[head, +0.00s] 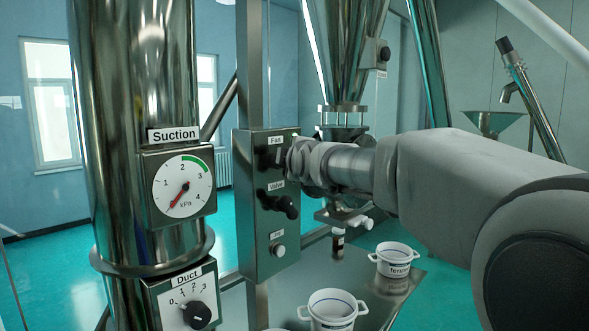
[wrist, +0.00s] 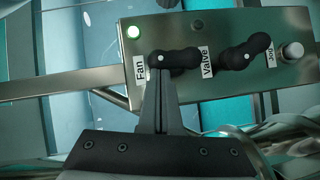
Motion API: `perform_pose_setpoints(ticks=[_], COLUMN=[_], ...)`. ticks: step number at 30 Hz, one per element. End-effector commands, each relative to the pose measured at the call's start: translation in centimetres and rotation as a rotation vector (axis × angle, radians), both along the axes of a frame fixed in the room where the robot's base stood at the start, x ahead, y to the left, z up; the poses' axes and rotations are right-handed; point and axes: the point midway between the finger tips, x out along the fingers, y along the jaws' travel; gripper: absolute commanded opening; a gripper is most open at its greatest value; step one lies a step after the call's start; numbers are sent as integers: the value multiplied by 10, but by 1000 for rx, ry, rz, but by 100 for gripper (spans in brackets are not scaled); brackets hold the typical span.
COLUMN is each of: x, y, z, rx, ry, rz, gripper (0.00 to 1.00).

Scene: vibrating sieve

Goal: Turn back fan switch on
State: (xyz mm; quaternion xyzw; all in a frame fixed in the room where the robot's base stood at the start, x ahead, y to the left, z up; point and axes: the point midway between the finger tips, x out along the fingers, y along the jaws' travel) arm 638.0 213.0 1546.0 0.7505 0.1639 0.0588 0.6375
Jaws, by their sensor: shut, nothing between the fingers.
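The control box (head: 262,225) has a Fan label at the top, a Valve knob (head: 290,207) below it and a Jog button (head: 278,250) at the bottom. In the head view my arm hides most of the fan switch. In the wrist view the black fan switch (wrist: 182,58) lies beside its Fan label. My gripper (wrist: 159,70) is shut and empty, its fingertips against or just in front of the switch's near end; contact is unclear.
A Suction gauge (head: 183,186) on the steel column has its red needle at the low end. A Duct knob (head: 197,314) is below it. White tubs (head: 332,308) (head: 397,262) stand at the lower right. A steel hopper (head: 345,50) hangs behind my arm.

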Motion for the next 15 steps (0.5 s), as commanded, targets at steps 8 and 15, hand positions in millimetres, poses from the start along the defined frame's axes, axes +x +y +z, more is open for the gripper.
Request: perform_pose_setpoints(ticks=[8, 15], x=[3, 4], y=[-4, -3], z=[4, 6], rx=[117, 125], ry=[145, 159], rz=[-4, -1], gripper=[0, 0])
